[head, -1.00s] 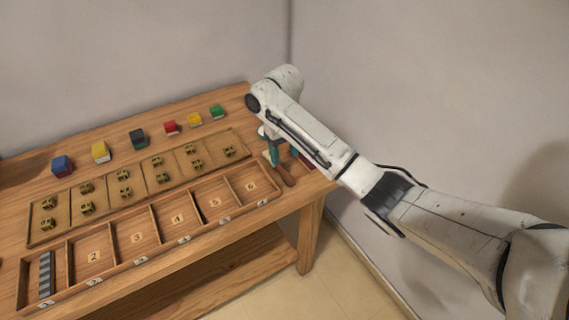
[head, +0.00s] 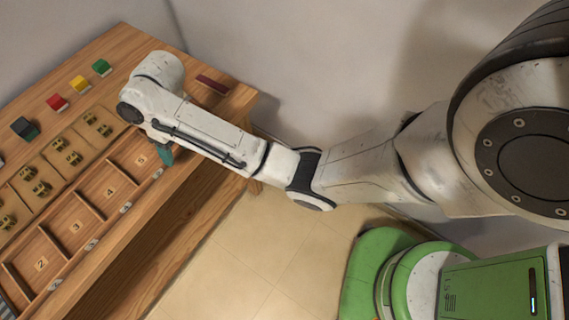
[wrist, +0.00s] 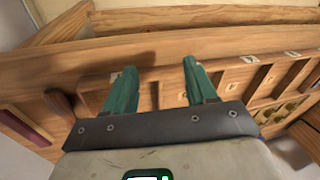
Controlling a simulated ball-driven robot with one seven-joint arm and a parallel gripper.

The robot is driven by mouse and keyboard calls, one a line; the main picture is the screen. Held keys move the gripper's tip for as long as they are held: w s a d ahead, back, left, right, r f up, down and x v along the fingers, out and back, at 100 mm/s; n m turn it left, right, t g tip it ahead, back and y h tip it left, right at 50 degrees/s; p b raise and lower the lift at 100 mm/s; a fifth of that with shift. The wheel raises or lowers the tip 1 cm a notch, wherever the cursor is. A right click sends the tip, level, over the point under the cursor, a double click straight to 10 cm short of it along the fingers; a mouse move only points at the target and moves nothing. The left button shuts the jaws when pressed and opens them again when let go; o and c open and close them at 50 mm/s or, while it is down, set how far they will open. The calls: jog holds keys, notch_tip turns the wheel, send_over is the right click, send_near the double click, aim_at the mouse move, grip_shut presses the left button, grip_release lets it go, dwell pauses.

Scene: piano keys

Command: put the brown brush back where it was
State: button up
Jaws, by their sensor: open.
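My gripper (wrist: 161,85) is open and empty, with teal fingers spread apart. In the head view a teal part of my gripper (head: 164,158) shows below my forearm, near the front edge of the numbered tray (head: 76,208). A dark brown rounded piece, which looks like the brown brush's handle (wrist: 60,102), lies on the table to the left of the fingers in the wrist view, apart from them. The brush is hidden behind my arm in the head view. The tray's compartment 6 is also hidden there.
A dark red block (head: 213,84) lies at the table's right end, beyond my arm. Green (head: 102,67), yellow (head: 80,85), red (head: 57,102) and dark (head: 25,128) blocks stand along the back. The floor (head: 235,258) in front of the table is clear.

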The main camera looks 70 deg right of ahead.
jog(key=s+a+f, duration=0.2)
jog(key=s+f, duration=0.1)
jog(key=s, duration=0.5)
jog(key=s+a+f, duration=0.3)
jog(key=s, duration=0.4)
jog(key=s+d+h, duration=0.2)
jog(key=s+d, duration=0.3)
jog(key=s, duration=0.7)
jog(key=shift+s+d+n+h, duration=0.2)
jog(key=shift+s+n+h, duration=0.1)
jog(key=shift+s+n, duration=0.1)
